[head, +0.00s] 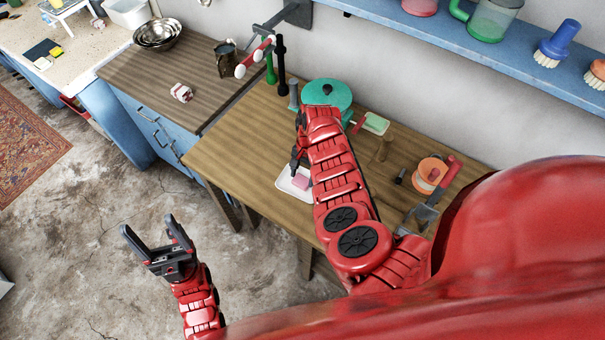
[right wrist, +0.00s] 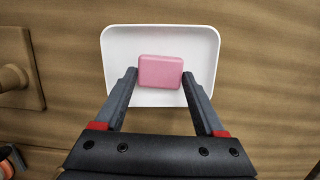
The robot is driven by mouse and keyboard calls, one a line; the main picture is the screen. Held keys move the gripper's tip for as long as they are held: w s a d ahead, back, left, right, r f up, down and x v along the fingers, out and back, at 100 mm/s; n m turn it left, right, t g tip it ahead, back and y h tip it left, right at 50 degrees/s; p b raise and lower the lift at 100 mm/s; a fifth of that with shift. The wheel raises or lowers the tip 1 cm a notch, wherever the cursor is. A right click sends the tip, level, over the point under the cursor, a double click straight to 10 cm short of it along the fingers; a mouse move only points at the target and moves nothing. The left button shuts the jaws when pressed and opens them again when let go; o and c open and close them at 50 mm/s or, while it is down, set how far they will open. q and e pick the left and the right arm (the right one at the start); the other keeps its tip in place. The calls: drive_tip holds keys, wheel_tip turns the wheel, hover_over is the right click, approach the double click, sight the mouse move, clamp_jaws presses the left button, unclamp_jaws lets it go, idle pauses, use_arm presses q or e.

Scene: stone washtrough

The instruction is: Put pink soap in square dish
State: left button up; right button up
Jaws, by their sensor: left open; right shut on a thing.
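The pink soap (head: 300,182) is a small rounded block, also seen in the right wrist view (right wrist: 160,72). My right gripper (right wrist: 159,75) is shut on it, one finger at each side. The white square dish (head: 283,187) lies on the wooden bench, its rim and floor showing around the soap in the right wrist view (right wrist: 118,42). The soap is over the dish's near-middle part; whether it touches the floor cannot be told. In the head view my right forearm hides part of the dish. My left gripper (head: 147,230) is open and empty over the floor at lower left.
Dark bottles (head: 281,65) stand at the back left. A blue shelf (head: 480,60) hangs above.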

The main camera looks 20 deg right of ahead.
drive_tip(key=shift+f, duration=0.2)
drive_tip(key=o, duration=1.1)
drive_tip(key=shift+r, duration=0.1)
drive_tip(key=shift+r, duration=0.1)
drive_tip(key=shift+w+r, duration=0.15)
drive_tip(key=shift+r, duration=0.3)
drive_tip(key=r, duration=0.3)
drive_tip(key=d+r+b, duration=0.1)
drive_tip(key=r, duration=0.3)
drive_tip(key=w+r+b, duration=0.1)
drive_tip(key=r, duration=0.3)
drive_tip(key=shift+w+d, duration=0.1)
drive_tip(key=shift+d, duration=0.3)
